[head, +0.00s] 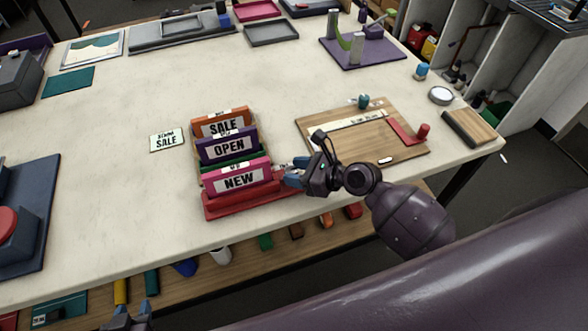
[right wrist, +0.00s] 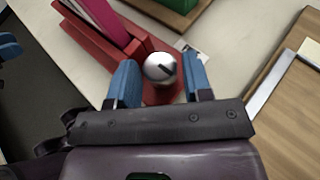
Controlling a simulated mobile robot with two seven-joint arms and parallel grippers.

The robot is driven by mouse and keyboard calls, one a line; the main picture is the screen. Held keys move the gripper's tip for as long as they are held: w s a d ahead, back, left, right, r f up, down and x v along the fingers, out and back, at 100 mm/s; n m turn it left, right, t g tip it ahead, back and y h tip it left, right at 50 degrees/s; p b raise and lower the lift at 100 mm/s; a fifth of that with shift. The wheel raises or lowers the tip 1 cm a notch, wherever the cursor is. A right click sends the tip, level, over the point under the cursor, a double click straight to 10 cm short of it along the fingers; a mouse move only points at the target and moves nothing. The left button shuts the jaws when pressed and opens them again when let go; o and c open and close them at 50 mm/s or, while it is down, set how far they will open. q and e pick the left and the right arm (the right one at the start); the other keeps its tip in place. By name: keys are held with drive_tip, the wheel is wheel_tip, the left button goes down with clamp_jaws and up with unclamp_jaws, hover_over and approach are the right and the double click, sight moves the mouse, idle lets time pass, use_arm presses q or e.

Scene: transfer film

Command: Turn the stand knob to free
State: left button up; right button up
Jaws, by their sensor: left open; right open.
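A red stand (head: 245,201) on the table holds upright cards marked NEW (head: 240,179), OPEN (head: 229,146) and SALE (head: 222,126). The stand's round silver knob (right wrist: 159,66) has a dark line across its face, running slantwise. A small label lies beside it, its writing unreadable here. My right gripper (head: 290,174) is at the stand's right end. In the right wrist view its blue fingers are open on either side of the knob, with gaps visible. In the head view the gripper largely hides the knob. My left gripper (head: 130,314) is open, low at the bottom left edge.
A wooden board (head: 365,150) with a red piece (head: 406,133) lies right of the stand. A small SALE card (head: 169,140) lies to its left. A shelf (head: 290,247) with several coloured items runs below the table's front edge. The table left of the stand is mostly clear.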

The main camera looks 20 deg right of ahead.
drive_tip(key=shift+w+a+f, duration=0.2)
drive_tip(key=shift+w+a, duration=0.05)
drive_tip(key=shift+a, duration=0.1)
drive_tip(key=c, duration=0.7)
drive_tip(key=shift+o, duration=0.2)
